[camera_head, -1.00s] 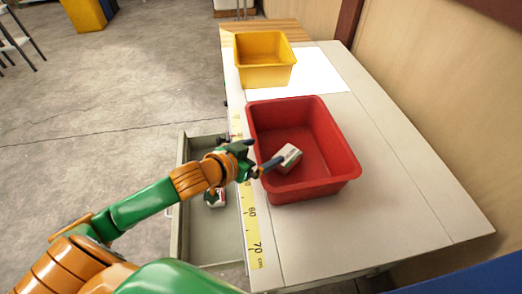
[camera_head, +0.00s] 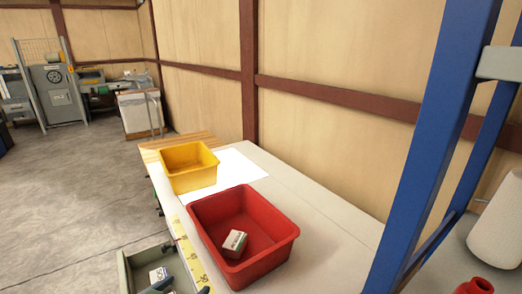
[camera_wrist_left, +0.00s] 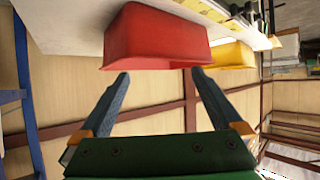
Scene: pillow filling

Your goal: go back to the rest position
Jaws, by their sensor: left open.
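My left gripper (camera_head: 183,287) shows only at the bottom edge of the head view, its dark fingertips beside the open drawer and the red bin. In the left wrist view its two fingers (camera_wrist_left: 160,73) are spread wide with nothing between them. A small white and green box (camera_head: 235,242) lies inside the red bin (camera_head: 272,225), which also shows in the left wrist view (camera_wrist_left: 155,40). Another small box (camera_head: 158,274) lies in the open drawer (camera_head: 125,272). My right gripper is in neither view.
A yellow bin (camera_head: 190,175) stands behind the red bin on the table (camera_head: 330,240). A yellow measuring strip (camera_head: 187,250) runs along the table's left edge. A blue post (camera_head: 430,150) rises at the right. The floor at left is open.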

